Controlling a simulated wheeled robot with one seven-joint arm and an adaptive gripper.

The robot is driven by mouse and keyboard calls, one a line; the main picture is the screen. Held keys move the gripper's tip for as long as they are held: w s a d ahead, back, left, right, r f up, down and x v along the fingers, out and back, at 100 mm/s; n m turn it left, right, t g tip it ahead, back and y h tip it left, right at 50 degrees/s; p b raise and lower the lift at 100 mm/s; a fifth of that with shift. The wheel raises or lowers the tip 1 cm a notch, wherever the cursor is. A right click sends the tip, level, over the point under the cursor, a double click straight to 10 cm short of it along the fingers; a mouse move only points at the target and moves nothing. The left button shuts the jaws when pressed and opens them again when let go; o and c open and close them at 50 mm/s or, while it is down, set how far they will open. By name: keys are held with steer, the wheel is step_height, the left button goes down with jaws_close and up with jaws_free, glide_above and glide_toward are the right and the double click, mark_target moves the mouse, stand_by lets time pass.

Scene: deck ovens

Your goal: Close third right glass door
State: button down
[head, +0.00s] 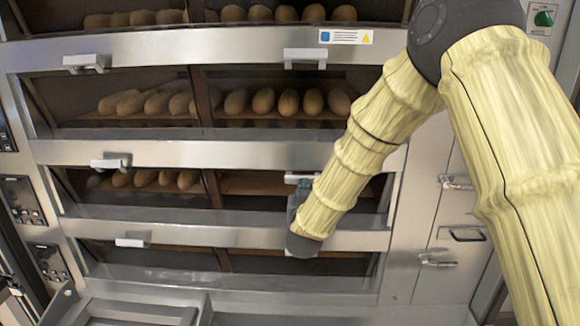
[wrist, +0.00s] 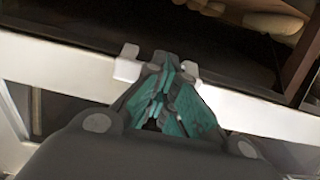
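The deck oven has right-hand glass doors behind steel rails. In the head view, my gripper (head: 299,190) is largely hidden by my arm. It is at the right handle (head: 292,179) under the rail above the third right opening (head: 250,184). How far that door stands open I cannot tell. In the wrist view, my gripper (wrist: 164,68) has its teal-padded fingers drawn together at the tips. They lie over the middle of the pale handle (wrist: 128,66), whose ends show on both sides. Whether they grip or only touch it is hidden.
Loaves (head: 287,102) fill the deck above; more loaves (head: 165,179) lie left of the divider. Left-hand handles (head: 110,163) stick out from the rails. A steel cabinet with latches (head: 438,260) stands at right. A steel ledge (head: 130,312) juts out at lower left.

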steer(key=s, duration=0.2)
steer(key=s+f+b, duration=0.1)
steer(key=s, duration=0.2)
steer(key=shift+s+a, duration=0.1)
steer(key=shift+s, duration=0.2)
steer(key=shift+f, duration=0.1)
stand_by(0.5)
